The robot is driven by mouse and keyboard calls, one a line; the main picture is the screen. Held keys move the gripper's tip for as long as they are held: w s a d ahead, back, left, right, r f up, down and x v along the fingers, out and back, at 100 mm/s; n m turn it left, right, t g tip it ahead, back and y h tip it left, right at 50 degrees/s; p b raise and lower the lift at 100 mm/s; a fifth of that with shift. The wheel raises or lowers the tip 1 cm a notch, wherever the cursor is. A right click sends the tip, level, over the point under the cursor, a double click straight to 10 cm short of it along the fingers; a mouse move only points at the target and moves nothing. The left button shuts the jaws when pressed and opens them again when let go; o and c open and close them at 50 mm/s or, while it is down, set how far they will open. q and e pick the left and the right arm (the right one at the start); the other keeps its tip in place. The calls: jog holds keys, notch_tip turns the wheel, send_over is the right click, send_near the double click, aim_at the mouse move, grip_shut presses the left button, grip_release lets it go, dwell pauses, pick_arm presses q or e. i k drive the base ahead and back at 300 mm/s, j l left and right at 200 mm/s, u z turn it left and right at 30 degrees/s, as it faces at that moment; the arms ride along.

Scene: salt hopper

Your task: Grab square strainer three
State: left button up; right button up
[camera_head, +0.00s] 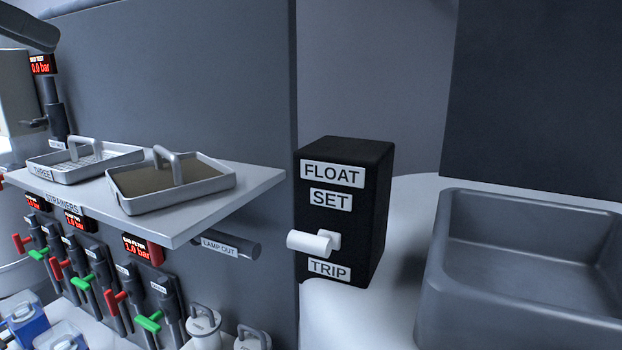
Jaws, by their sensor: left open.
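Square strainer three (72,174) is a shallow grey metal tray with a mesh floor and an upright loop handle. It is labelled THREE on its front left side. It sits at the left end of the white strainers shelf (215,212). A second square strainer (182,202), with a brownish floor and a similar handle, sits to its right on the same shelf. My right gripper is not in view.
A black float box (345,240) with a white lever stands right of the shelf. A grey basin (530,270) is at the far right. Red and green valve handles (83,284) and pressure displays lie under the shelf. A grey panel (200,90) rises behind it.

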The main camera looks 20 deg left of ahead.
aim_at(75, 165)
jog(key=k, duration=1)
